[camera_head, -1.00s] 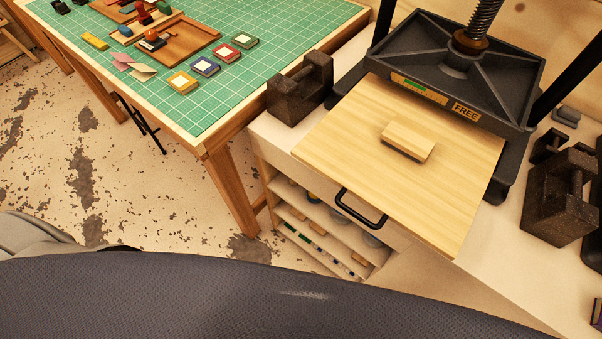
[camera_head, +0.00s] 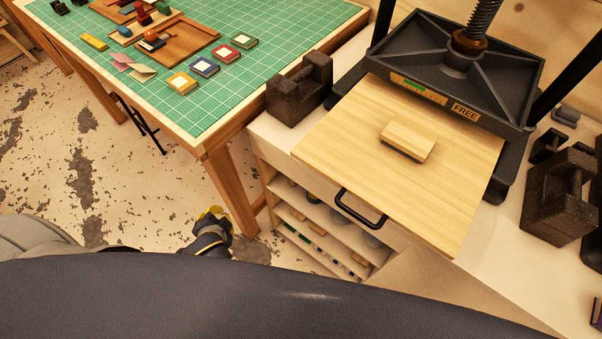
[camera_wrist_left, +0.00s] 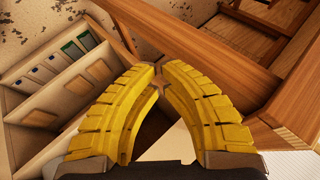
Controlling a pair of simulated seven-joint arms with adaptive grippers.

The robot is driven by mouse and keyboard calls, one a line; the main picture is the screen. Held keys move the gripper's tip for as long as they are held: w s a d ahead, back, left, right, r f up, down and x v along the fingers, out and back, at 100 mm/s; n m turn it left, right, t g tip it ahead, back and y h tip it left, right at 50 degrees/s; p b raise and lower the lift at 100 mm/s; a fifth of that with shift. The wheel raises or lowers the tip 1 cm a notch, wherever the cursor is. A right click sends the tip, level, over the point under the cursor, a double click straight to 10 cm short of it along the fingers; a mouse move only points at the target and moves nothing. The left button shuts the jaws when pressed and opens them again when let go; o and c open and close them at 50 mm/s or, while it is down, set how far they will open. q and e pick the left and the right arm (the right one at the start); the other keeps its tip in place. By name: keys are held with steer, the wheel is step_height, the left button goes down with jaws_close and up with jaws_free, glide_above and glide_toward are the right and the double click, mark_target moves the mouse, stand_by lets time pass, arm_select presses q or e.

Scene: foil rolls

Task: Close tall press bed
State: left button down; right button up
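The tall press (camera_head: 455,60) stands at the upper right, with a black ribbed plate, a screw and a label reading FREE. Its pale wooden bed (camera_head: 340,135) sticks out toward me from under the plate. A small wooden block (camera_head: 408,138) lies on the bed. A black bar handle (camera_head: 359,208) is at the front edge. My left gripper (camera_head: 214,213) is low beside the table leg, left of the bed and apart from it. In the left wrist view its yellow fingers (camera_wrist_left: 160,82) have their tips almost together, with nothing between them. My right gripper is out of view.
A green-matted table (camera_head: 225,90) with ink pads and tools stands at the left. Open shelves (camera_head: 318,235) are below the bed. Floor shows at the left.

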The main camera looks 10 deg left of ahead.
arm_select(q)
steer(key=w+d+r+m+t+h, duration=0.1)
steer(key=w+r+m+t+h, duration=0.3)
steer(key=r, duration=0.6)
steer(key=w+r+m+t+h, duration=0.1)
steer(key=w+r+m+t, duration=0.2)
steer(key=w+r+t, duration=0.5)
steer(key=s+d+r+m+g+h, duration=0.65)
steer(key=d+m+h, duration=0.35)
steer(key=m+h, duration=0.35)
steer(key=m+g+h, duration=0.3)
steer(key=m+g, duration=0.1)
steer(key=g, duration=0.4)
glide_toward(321, 174)
steer(key=s+d, duration=0.2)
steer(key=d, duration=0.1)
steer(key=shift+w+d+t, duration=0.15)
steer(key=shift+w+d, duration=0.35)
steer(key=shift+w, duration=0.2)
steer(key=shift+w+d+t, duration=0.1)
steer(key=shift+w+d, duration=0.4)
steer(key=shift+w, duration=0.15)
steer(key=shift+w+d, duration=0.2)
steer(key=shift+w, duration=0.2)
